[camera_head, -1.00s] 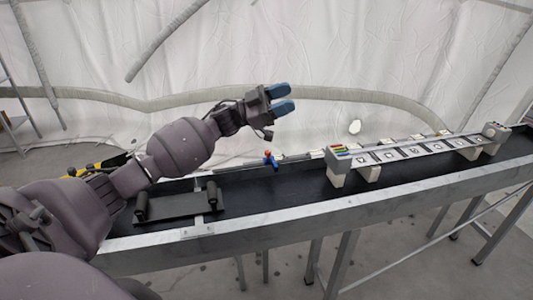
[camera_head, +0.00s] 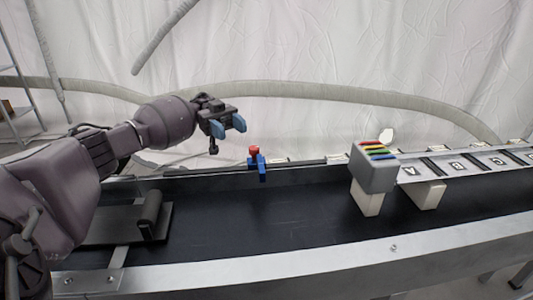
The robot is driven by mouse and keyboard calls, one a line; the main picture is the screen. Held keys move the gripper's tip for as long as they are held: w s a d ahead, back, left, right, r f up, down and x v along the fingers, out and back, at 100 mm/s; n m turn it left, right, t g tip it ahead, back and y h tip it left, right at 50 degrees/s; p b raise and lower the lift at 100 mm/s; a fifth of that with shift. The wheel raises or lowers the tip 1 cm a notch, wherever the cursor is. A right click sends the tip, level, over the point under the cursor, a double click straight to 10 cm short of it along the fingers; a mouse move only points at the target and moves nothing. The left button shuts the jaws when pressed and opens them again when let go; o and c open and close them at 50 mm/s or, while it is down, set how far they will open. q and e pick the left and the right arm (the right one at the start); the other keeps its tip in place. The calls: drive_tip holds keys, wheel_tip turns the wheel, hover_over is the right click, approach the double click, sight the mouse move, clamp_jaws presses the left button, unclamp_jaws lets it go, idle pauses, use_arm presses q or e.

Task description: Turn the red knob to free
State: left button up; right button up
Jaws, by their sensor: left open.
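The red knob (camera_head: 254,150) sits on top of a small blue fitting (camera_head: 259,166) at the far rail of the black trough, near the middle of the head view. My left gripper (camera_head: 229,128) comes in from the left and is open and empty. Its blue fingertips are to the left of the red knob and a little higher in the picture, apart from it. My right gripper is not in view.
A grey block with coloured stripes (camera_head: 374,166) stands on a white foot at the right, joined to a lettered rail (camera_head: 466,163). A black bracket (camera_head: 149,216) lies in the trough at left. The trough floor (camera_head: 270,215) between them is clear.

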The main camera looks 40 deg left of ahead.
sight(251, 147)
use_arm(q)
drive_tip(key=x, duration=0.4)
drive_tip(key=p+x, duration=0.1)
drive_tip(key=x, duration=0.4)
drive_tip(key=shift+s+f, duration=0.15)
drive_tip(key=shift+f, duration=0.05)
drive_tip(key=shift+s+d+p, duration=0.15)
drive_tip(key=shift+d+p, duration=0.15)
drive_tip(key=shift+d, duration=0.25)
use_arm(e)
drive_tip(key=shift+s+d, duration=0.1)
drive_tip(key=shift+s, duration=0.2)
use_arm(q)
drive_tip(key=shift+c, duration=0.3)
